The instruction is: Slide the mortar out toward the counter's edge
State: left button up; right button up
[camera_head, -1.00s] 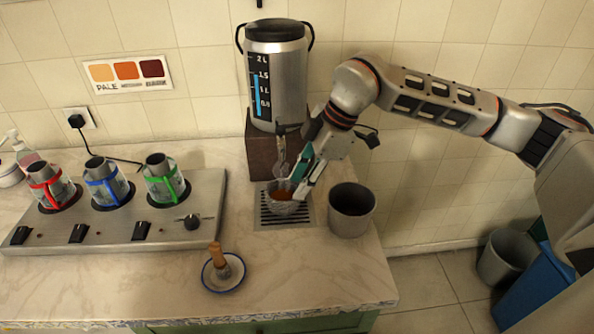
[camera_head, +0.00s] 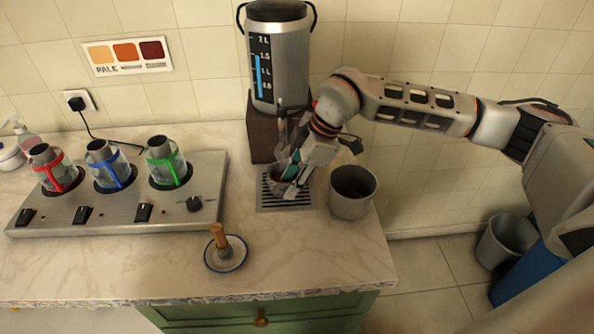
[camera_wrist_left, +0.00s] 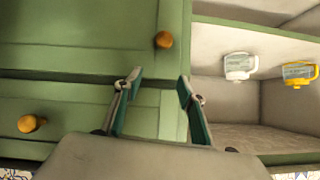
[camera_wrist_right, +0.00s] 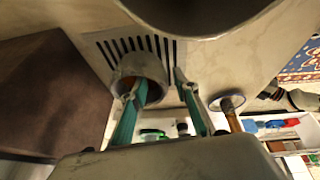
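A small grey bowl, which I take for the mortar (camera_wrist_right: 128,68), stands on the slotted drip tray (camera_head: 268,206) under the dispenser's tap. In the head view the bowl (camera_head: 277,183) is mostly hidden by my right gripper (camera_head: 287,179). In the right wrist view my right gripper (camera_wrist_right: 160,86) is open; one finger overlaps the bowl's mouth and the other is beside the bowl. I cannot tell whether they touch it. My left gripper (camera_wrist_left: 155,80) is open and empty, facing the green cabinet (camera_wrist_left: 80,58). A wooden-handled tool (camera_head: 217,236) stands in a blue-rimmed dish (camera_head: 240,264).
A large grey pot (camera_head: 352,195) stands close right of the tray. The dispenser (camera_head: 277,65) rises behind on a brown block (camera_head: 262,138). A burner unit (camera_head: 120,212) with three coloured-handled pots is at the left. The counter front (camera_head: 310,262) is clear right of the dish.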

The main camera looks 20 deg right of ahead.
jog(key=shift+a+f, duration=0.15)
jog(key=shift+f, duration=0.2)
grip_shut()
